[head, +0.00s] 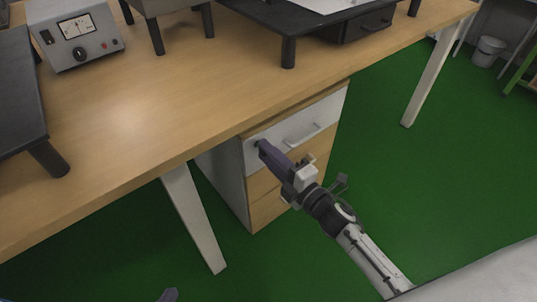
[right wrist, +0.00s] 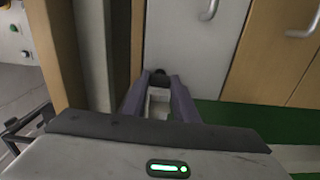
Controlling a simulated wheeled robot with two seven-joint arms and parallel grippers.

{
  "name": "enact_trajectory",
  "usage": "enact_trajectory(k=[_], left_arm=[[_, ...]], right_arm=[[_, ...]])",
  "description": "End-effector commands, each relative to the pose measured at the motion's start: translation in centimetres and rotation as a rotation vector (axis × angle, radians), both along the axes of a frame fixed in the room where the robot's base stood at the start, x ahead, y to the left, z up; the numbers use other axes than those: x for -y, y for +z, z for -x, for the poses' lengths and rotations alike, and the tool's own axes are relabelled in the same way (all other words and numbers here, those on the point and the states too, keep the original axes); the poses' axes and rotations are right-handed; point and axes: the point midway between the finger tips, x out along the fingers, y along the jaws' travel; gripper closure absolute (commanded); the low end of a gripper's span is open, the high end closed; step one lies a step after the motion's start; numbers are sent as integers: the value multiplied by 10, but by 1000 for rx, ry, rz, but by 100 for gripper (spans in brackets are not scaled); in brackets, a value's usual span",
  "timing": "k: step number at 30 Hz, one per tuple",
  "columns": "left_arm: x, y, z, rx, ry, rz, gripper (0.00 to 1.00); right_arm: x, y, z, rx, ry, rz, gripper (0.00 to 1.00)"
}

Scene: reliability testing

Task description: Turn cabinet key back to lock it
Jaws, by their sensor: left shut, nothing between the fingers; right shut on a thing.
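The cabinet (head: 228,185) is a drawer unit under the wooden table, with a white top drawer and wood-coloured lower drawers. Its white front also shows in the right wrist view (right wrist: 190,50). My right gripper (head: 261,147) is at the upper left of the top drawer. Its purple-grey fingers are shut on the small dark key (right wrist: 158,75) at the white front, and they hide most of it. I cannot tell the key's turn angle. Only a tip of my left gripper (head: 168,295) shows at the bottom edge of the head view, away from the cabinet and shut.
The wooden table (head: 150,110) overhangs the cabinet, with a pale leg (head: 195,220) to its left. A metal handle (head: 303,133) sits right of my right gripper. A grey meter box (head: 82,38) and dark stands are on the table. Green floor (head: 400,180) is open at right.

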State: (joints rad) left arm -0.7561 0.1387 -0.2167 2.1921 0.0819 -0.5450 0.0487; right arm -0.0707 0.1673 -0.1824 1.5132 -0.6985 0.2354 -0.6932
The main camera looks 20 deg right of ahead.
Motion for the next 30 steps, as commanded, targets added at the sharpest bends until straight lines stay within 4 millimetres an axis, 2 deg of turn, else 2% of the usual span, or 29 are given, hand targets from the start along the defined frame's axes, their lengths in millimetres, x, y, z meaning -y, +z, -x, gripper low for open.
enact_trajectory(k=[20, 21, 23, 30], left_arm=[[2, -2, -3, -5, -6, -2, 100], [2, -2, -3, -5, -6, -2, 100], [2, -2, -3, -5, -6, -2, 100], [2, -3, -2, -5, -6, -2, 100]], right_arm=[[-1, 0, 0, 20, 1, 55, 96], [-1, 0, 0, 20, 1, 55, 67], [-1, 0, 0, 20, 1, 55, 57], [0, 0, 0, 19, 1, 53, 55]])
